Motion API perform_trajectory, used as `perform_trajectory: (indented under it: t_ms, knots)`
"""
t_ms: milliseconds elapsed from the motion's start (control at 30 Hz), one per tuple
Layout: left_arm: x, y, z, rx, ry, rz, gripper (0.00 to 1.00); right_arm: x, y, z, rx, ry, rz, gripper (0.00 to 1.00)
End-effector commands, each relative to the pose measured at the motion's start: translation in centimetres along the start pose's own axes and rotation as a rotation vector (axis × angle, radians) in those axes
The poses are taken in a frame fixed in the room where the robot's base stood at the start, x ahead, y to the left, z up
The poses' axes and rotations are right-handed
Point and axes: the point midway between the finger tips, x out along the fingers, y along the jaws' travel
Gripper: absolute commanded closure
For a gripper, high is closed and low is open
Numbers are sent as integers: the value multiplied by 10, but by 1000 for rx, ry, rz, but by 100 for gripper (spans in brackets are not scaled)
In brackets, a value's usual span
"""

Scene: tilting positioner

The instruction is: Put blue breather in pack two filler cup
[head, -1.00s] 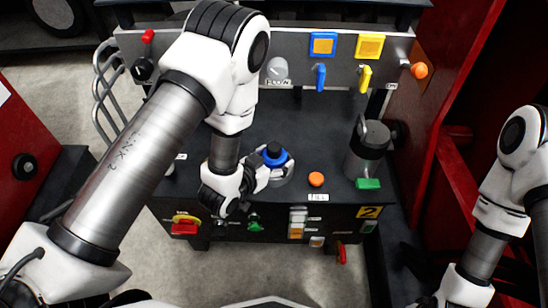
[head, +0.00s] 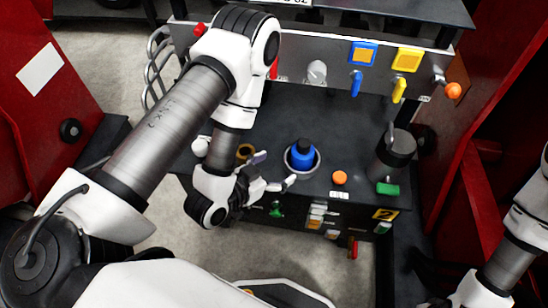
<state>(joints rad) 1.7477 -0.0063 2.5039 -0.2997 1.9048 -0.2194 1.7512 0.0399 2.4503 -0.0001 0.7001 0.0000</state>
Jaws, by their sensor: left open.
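The blue breather (head: 302,151) sits upright in a round, silver-rimmed cup (head: 313,167) on the dark bench top. The bench front below carries a yellow "2" label (head: 384,214) to the right. My left gripper (head: 276,169) is open and empty just left of the cup, its fingers spread toward it. A small gap shows between the fingers and the breather. Of my right arm, only links show at the lower right edge; its gripper is not visible.
An orange button (head: 339,178) is right of the cup. A dark grey cylinder (head: 396,150) with a green block (head: 387,188) stands farther right. A brass-coloured ring (head: 245,152) lies behind my left gripper. A panel with blue and yellow switches (head: 357,83) spans the back.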

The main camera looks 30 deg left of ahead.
Motion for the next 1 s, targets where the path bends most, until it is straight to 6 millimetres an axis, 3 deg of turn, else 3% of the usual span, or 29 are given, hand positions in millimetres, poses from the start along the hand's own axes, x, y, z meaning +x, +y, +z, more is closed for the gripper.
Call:
perform_trajectory:
  t_ms: [267,367,467,600,700,833,1000]
  knots:
    - [-3,0,6,-1,-19,-1,11,-3,0,0,0,-1,0,60]
    - [-3,-3,33,-19,-153,-10,11,-3,0,0,0,-1,0,60]
    - [-14,-9,84,-66,-407,-39,11,-3,0,0,0,-1,0,60]
    - [-54,-15,148,-171,-784,-110,11,-3,0,0,0,-1,0,60]
    - [-89,-14,178,-255,-1017,-166,11,-3,0,0,0,-1,0,60]
    - [-114,-10,192,-312,-1159,-201,11,-3,0,0,0,-1,0,60]
    - [-115,-10,192,-316,-1169,-203,11,-3,0,0,0,-1,0,60]
